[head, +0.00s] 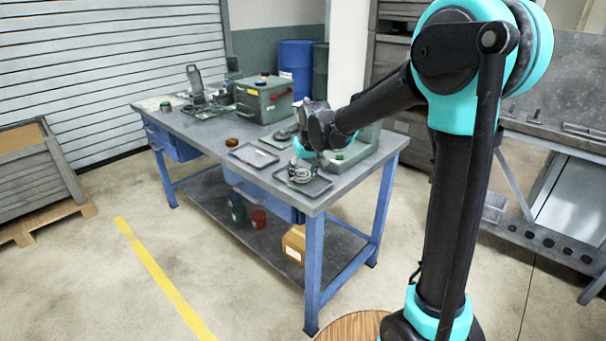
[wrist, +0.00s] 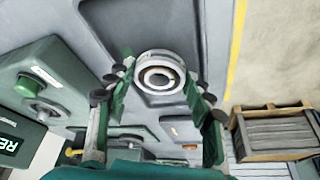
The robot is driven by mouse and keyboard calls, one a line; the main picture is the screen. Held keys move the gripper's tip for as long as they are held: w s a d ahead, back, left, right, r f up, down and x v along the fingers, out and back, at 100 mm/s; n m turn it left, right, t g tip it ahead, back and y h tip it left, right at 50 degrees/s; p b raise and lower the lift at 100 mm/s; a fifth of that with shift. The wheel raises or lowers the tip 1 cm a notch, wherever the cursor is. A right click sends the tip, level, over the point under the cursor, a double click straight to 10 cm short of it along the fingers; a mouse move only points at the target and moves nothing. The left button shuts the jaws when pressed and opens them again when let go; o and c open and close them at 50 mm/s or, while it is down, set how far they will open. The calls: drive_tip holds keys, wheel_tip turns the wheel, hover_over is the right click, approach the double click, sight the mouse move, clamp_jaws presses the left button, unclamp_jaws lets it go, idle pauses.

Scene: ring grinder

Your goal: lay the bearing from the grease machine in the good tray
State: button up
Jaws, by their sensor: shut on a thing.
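The bearing (wrist: 160,76), a pale metal ring with a dark inner ring, sits between the fingers of my gripper (wrist: 157,84) in the wrist view. My gripper is shut on it. In the head view my gripper (head: 303,160) is low over the near tray (head: 322,186) at the table's near end, with the bearing (head: 299,175) at its fingertips. The wrist view shows this dark tray (wrist: 140,20) behind the bearing. I cannot tell whether the bearing touches the tray floor. A second tray (head: 240,153) lies farther left. No label shows which tray is the good one.
A green machine with a green button (wrist: 38,75) stands close beside the tray; it also shows in the head view (head: 366,140). A green box-shaped machine (head: 264,100) and a brown round dish (head: 231,142) are farther along the workbench (head: 205,135). Floor in front is clear.

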drive_tip(key=shift+f, duration=0.35)
drive_tip(key=o, duration=1.1)
drive_tip(key=shift+f, duration=0.1)
drive_tip(key=v, duration=1.2)
drive_tip(key=s+d+f, duration=0.2)
drive_tip(key=d+f, duration=0.1)
drive_tip(key=d, duration=0.1)
drive_tip(key=s+d+f+m, duration=0.1)
drive_tip(key=s+d+f, duration=0.2)
drive_tip(key=d, duration=0.2)
drive_tip(key=s+d+f+m, duration=0.1)
drive_tip(key=s+d+f, duration=0.2)
drive_tip(key=d, duration=0.2)
drive_tip(key=shift+s+f+h, duration=0.1)
drive_tip(key=shift+h, duration=0.3)
drive_tip(key=shift+o, duration=0.2)
drive_tip(key=s+d+f+m, duration=0.1)
drive_tip(key=s+d+f, duration=0.4)
drive_tip(key=s, duration=0.2)
drive_tip(key=s+d+f+m+h, duration=0.1)
drive_tip(key=s+d+f, duration=0.4)
drive_tip(key=s+f, duration=0.1)
drive_tip(key=shift+s+m, duration=0.4)
drive_tip(key=shift+s, duration=0.3)
